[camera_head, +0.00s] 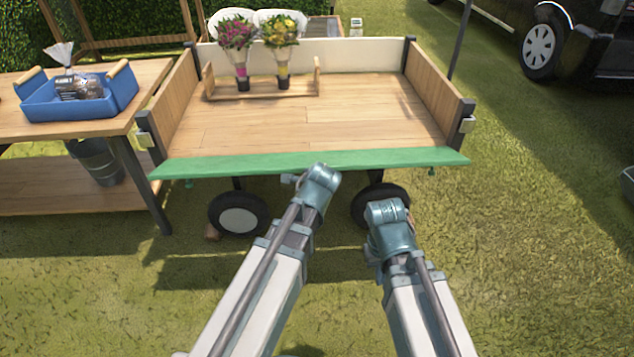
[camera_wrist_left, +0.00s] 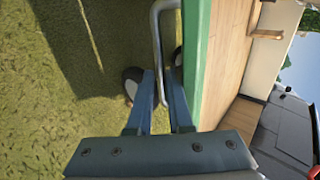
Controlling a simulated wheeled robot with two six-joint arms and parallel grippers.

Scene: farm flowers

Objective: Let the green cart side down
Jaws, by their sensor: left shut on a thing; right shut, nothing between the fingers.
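The green cart side (camera_head: 250,163) runs along the cart's front edge. It lies below the tops of the corner posts, leaning outward; its exact angle is hard to tell. It also shows in the left wrist view (camera_wrist_left: 200,60), beside the wooden bed. A metal bar handle (camera_wrist_left: 157,35) stands off its outer face. My left gripper (camera_wrist_left: 163,88) is shut on this handle, close to the green side. In the head view my left wrist hides the handle. My right gripper (camera_head: 390,213) is shut and empty, in front of the cart by the right front wheel; its fingertips are hard to see.
The cart bed (camera_head: 310,130) holds a wooden rack (camera_head: 220,92) with two bouquets (camera_head: 238,40) at the back. A table (camera_head: 60,128) with a blue crate (camera_head: 110,101) stands close on the left. A dark vehicle (camera_head: 570,45) is at far right. Grass on the right is free.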

